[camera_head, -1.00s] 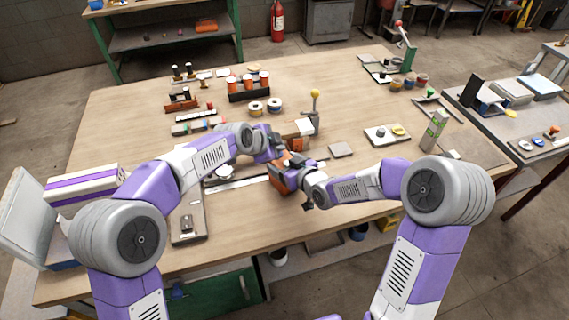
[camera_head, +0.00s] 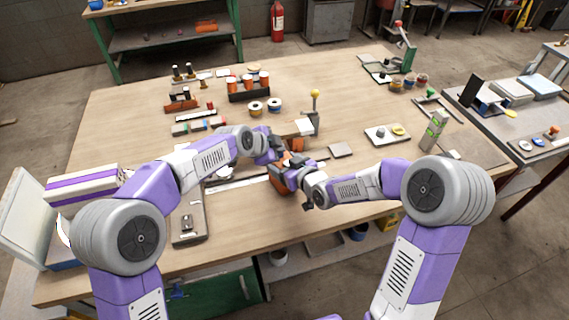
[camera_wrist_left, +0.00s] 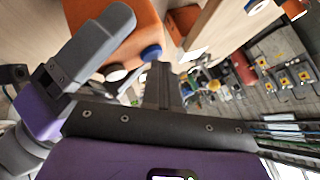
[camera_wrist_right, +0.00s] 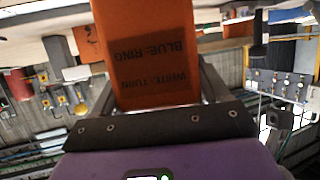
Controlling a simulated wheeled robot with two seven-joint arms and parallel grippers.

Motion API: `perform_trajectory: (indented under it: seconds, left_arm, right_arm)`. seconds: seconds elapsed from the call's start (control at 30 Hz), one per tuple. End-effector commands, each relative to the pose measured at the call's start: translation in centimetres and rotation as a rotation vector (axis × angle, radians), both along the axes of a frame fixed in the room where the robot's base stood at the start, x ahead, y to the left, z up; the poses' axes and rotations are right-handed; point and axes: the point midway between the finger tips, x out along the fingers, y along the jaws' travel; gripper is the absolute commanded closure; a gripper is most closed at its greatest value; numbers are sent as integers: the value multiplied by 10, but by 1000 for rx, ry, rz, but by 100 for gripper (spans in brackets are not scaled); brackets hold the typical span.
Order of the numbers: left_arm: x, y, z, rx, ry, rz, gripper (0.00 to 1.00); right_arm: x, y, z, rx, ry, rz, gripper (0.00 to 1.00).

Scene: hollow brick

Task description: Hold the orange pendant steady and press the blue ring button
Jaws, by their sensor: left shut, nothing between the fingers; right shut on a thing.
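The orange pendant (camera_wrist_right: 145,45) is held in my right gripper (camera_wrist_right: 158,88), which is shut on it. Its face in the right wrist view carries dark upside-down lettering, "BLUE: RING" and "WHITE: TURN". In the left wrist view the pendant (camera_wrist_left: 125,40) shows a blue button (camera_wrist_left: 151,52) and a whitish round part (camera_wrist_left: 115,73) along its edge. My left gripper (camera_wrist_left: 163,72) is shut and empty, its tips close to the blue button. I cannot tell whether they touch it. In the head view the left gripper (camera_head: 275,152) and right gripper (camera_head: 284,176) meet over the table, largely hiding the pendant.
The wooden table (camera_head: 130,120) has a yellow-knobbed lever (camera_head: 315,105) just behind the grippers. Orange spools (camera_head: 248,85) stand at the back. The table's front edge is near.

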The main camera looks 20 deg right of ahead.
Motion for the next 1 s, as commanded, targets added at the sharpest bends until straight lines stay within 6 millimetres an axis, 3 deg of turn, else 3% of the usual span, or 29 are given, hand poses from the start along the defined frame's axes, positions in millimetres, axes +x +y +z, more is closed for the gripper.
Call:
perform_trajectory:
  seconds: [0.47, 1.0]
  left_arm:
    - [0, 0, 8, 0, 1, -1, 100]
    - [0, 0, 59, -1, -2, 0, 100]
  right_arm:
    - [0, 0, 0, 0, 0, 0, 71]
    - [0, 0, 0, 0, 0, 0, 71]
